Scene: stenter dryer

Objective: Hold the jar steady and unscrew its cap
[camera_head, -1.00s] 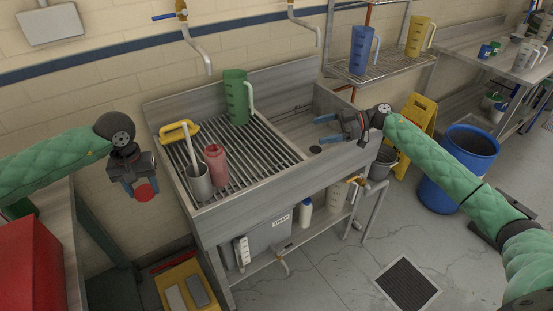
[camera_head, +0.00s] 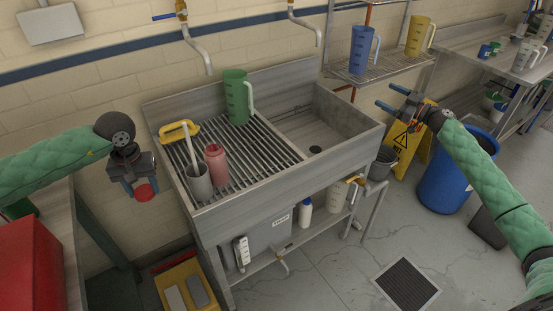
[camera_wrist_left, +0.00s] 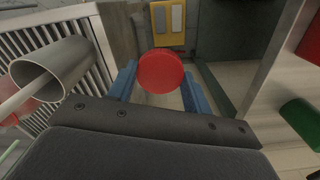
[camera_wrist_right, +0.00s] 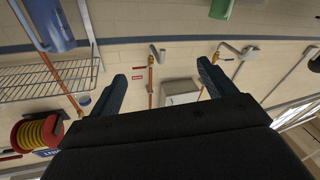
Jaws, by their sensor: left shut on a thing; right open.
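My left gripper (camera_head: 142,186) is at the left, in front of the sink's left end. My right gripper (camera_head: 388,97) is open and empty, far to the right of the jar, past the sink's right end. In the right wrist view nothing is between its fingers (camera_wrist_right: 162,76).
The steel sink (camera_head: 262,199) stands between my grippers. A green jug (camera_head: 236,97), a pink bottle (camera_head: 216,164) and a steel cup (camera_head: 199,184) with a yellow-handled brush are on its rack. A yellow floor sign (camera_head: 413,150) and a blue barrel (camera_head: 452,180) stand at right.

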